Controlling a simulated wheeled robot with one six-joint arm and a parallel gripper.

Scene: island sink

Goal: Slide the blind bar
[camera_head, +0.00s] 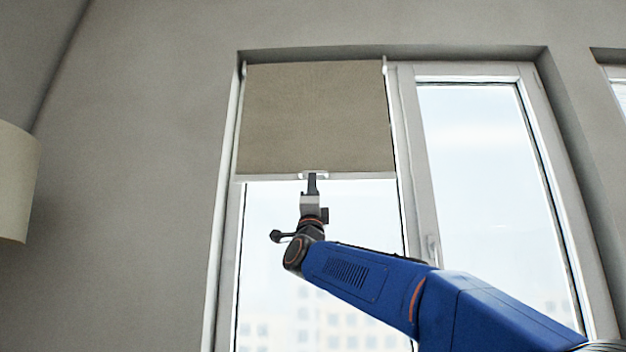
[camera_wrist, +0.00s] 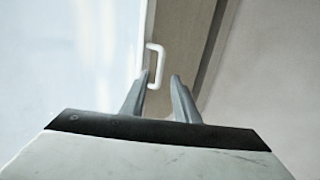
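A beige roller blind (camera_head: 315,115) covers the upper part of the left window pane, and it also shows in the wrist view (camera_wrist: 182,40). Its white bottom bar (camera_head: 360,175) runs level along the lower edge. A small white handle (camera_wrist: 161,62) sticks out from the bar. My gripper (camera_head: 312,177) is raised to the middle of the bar, right at the handle. In the wrist view the two fingertips (camera_wrist: 161,76) are apart. The handle lies partly between and just beyond them; I cannot tell whether they touch it.
The window frame (camera_head: 408,150) stands right of the blind. A second pane (camera_head: 480,160) with a window handle (camera_head: 432,250) is uncovered. The glass below the bar is bare, with my arm in front. A cream lampshade (camera_head: 15,183) is at the far left.

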